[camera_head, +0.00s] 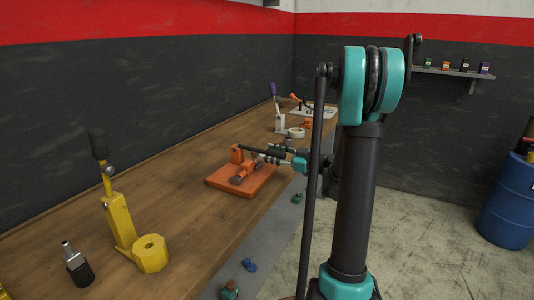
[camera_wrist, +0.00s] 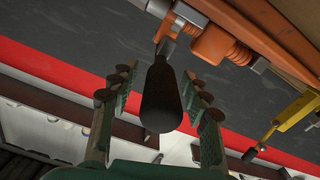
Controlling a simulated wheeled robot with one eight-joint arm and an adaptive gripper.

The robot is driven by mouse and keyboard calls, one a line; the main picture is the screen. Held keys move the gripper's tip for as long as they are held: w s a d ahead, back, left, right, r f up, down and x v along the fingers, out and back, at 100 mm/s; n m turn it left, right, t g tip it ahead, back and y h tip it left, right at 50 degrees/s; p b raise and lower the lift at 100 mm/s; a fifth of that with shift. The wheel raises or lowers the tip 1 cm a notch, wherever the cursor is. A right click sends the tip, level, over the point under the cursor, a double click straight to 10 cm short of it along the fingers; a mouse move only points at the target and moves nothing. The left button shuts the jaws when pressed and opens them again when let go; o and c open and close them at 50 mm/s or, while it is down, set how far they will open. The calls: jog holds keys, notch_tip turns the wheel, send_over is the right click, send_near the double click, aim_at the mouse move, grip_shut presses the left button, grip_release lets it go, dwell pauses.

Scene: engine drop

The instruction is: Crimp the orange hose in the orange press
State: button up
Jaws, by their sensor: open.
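The orange press (camera_head: 240,180) stands on its orange base plate (camera_head: 222,184) near the bench's right edge. Its lever has a black grip that points right, toward my gripper (camera_head: 286,151). In the wrist view the black grip (camera_wrist: 162,100) lies between the spread fingers of my gripper (camera_wrist: 160,72). The fingers are open on either side of it; gaps show and I see no firm contact. The press body (camera_wrist: 213,44) is beyond the grip, with a ribbed orange part (camera_wrist: 240,54) beside it. I cannot tell whether that part is the orange hose.
A purple-handled press (camera_head: 280,118) and a white ring (camera_head: 296,132) are farther back. A blue barrel (camera_head: 508,205) stands at right. Bare wood (camera_head: 165,195) lies between the yellow and orange presses.

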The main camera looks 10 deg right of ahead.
jog(key=shift+x, duration=0.95)
grip_shut()
